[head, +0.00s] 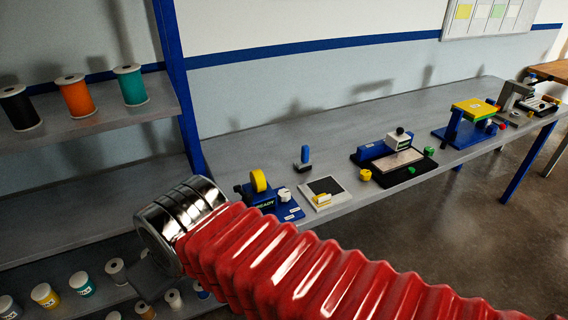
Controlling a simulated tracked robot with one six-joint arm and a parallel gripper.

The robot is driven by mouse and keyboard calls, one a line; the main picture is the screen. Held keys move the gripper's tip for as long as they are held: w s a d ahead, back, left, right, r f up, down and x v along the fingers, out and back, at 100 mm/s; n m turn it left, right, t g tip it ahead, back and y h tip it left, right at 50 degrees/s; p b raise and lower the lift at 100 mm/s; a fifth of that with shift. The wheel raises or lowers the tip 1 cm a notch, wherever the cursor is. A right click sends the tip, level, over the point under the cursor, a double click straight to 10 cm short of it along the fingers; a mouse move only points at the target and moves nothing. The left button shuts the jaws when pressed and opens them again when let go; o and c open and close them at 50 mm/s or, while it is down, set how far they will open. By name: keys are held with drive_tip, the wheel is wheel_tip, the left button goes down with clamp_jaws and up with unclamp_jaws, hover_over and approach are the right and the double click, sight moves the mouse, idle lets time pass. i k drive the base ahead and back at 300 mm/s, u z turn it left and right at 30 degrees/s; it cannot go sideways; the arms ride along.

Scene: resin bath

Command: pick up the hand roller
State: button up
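I cannot say for sure which item is the hand roller. A small yellow piece with a pale part (322,199) lies on a white-framed dark plate (337,204) near the bench's front edge. A small dark-blue upright piece (304,156) stands behind that plate. My red ribbed arm crosses the lower foreground and ends in a shiny metal cuff at the left. A dark grey block below the cuff seems to be part of my gripper (150,279). Its fingers are hidden. It is in front of the left shelf, apart from the bench items.
The grey bench (300,125) runs to the right. It holds a blue device with a yellow wheel (259,181), a blue machine on a black base (382,148) and a yellow-topped blue stand (474,108). Shelves (80,125) with spools and jars stand at left.

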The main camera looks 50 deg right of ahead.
sight(305, 164)
drive_tip(key=u, duration=0.3)
drive_tip(key=k, duration=1.4)
drive_tip(key=z, duration=0.6)
drive_tip(key=i, duration=1.1)
drive_tip(key=z, duration=0.05)
